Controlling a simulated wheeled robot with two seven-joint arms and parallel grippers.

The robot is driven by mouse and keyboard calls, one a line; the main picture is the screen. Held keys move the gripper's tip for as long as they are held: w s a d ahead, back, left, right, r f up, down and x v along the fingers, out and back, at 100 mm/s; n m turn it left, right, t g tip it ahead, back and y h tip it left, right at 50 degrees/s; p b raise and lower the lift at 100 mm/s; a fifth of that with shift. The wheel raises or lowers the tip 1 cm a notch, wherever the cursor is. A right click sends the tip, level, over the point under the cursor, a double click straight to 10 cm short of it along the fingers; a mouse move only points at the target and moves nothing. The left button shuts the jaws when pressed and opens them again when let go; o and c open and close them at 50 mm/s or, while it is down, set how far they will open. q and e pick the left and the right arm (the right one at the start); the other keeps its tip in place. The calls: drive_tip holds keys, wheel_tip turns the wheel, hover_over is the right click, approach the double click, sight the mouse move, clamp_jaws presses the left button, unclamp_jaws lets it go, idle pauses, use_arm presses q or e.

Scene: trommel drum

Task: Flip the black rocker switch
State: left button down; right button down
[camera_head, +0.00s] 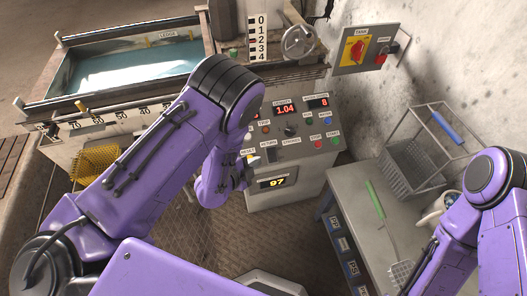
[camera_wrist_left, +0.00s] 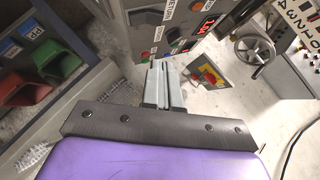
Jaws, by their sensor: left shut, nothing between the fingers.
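The control panel (camera_head: 290,125) stands in the middle of the head view. A small black switch (camera_head: 271,155), which looks like the rocker, sits on its sloped face below the RETURN label. I cannot tell which way it is tipped. My left gripper (camera_head: 255,162) is at the panel's front left, mostly hidden by my purple forearm. In the left wrist view my left gripper (camera_wrist_left: 161,66) is shut and empty, with its fingertips pointing at the panel (camera_wrist_left: 150,50). Whether they touch it is unclear. My right arm shows at the right edge, but its gripper is not visible.
A red-yellow rotary switch (camera_head: 357,49) is on the wall box behind. A water tank (camera_head: 130,70) stands at the left. A grey bench (camera_head: 350,190) at the right holds a green-handled tool (camera_head: 375,200) and a wire basket (camera_head: 415,165). Red and green bins (camera_wrist_left: 50,65) show in the wrist view.

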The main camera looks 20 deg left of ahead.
use_arm(q)
approach(270, 148)
drive_tip(key=w+d, duration=0.3)
drive_tip(key=d, duration=0.1)
drive_tip(key=shift+w+a+f, duration=0.3)
drive_tip(key=shift+a+f, duration=0.15)
drive_tip(key=shift+w+a+f, duration=0.3)
drive_tip(key=shift+a+f, duration=0.2)
drive_tip(key=shift+w+a+f, duration=0.25)
drive_tip(key=shift+w+f, duration=0.05)
drive_tip(key=shift+w, duration=0.05)
